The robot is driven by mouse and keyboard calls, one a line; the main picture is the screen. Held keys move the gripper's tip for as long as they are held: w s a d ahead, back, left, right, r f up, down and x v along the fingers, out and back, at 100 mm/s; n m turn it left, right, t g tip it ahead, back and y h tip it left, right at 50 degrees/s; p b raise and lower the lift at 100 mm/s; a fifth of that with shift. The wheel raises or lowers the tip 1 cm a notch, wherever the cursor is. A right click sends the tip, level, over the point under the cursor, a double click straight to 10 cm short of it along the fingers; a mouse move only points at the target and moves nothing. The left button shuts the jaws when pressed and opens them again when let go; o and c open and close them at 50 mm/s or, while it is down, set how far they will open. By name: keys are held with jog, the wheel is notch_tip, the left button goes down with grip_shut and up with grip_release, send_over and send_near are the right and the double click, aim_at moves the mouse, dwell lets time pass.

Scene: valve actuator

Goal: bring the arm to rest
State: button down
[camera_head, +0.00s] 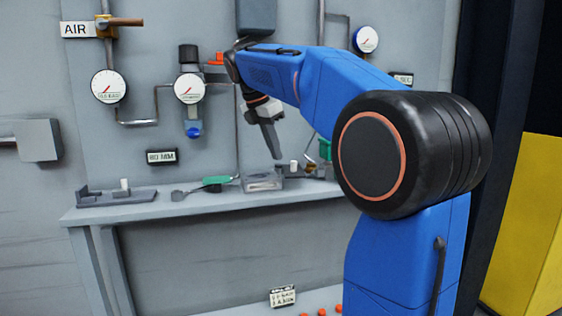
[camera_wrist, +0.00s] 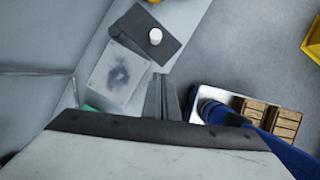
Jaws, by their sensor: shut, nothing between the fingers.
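My blue arm reaches from the right of the head view toward the grey panel. My gripper (camera_head: 276,155) hangs from it, pointing down, above the narrow grey shelf (camera_head: 200,205). Its fingers are shut and hold nothing. In the wrist view the closed fingers (camera_wrist: 164,80) show at the centre, apart from the things below.
A green-handled tool (camera_head: 215,182) and a dark holder (camera_head: 115,195) lie on the shelf. Gauges (camera_head: 108,87), pipes and a brown-handled valve (camera_head: 120,21) are on the panel behind. A yellow block (camera_head: 525,220) stands at right. Wooden crates (camera_wrist: 270,115) show in the wrist view.

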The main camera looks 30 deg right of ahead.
jog(key=shift+s+v, duration=0.2)
jog(key=shift+v, duration=2.55)
jog(key=shift+s+f, duration=0.1)
jog(key=s+a+f+m+t+y, duration=0.1)
jog(key=s+a+f+m, duration=0.3)
jog(key=s+f, duration=0.5)
jog(key=s+a+f+m+t+y, duration=0.2)
jog(key=s+a+f+m, duration=0.2)
jog(key=s+f+m, duration=0.5)
jog(key=s+a+f+m+t+y, duration=0.1)
jog(key=s+a+f+m, duration=0.3)
jog(key=s+f, duration=0.6)
notch_tip(320, 180, down, 7)
jog(key=shift+s+f+m, duration=0.15)
jog(key=shift+m, duration=1.05)
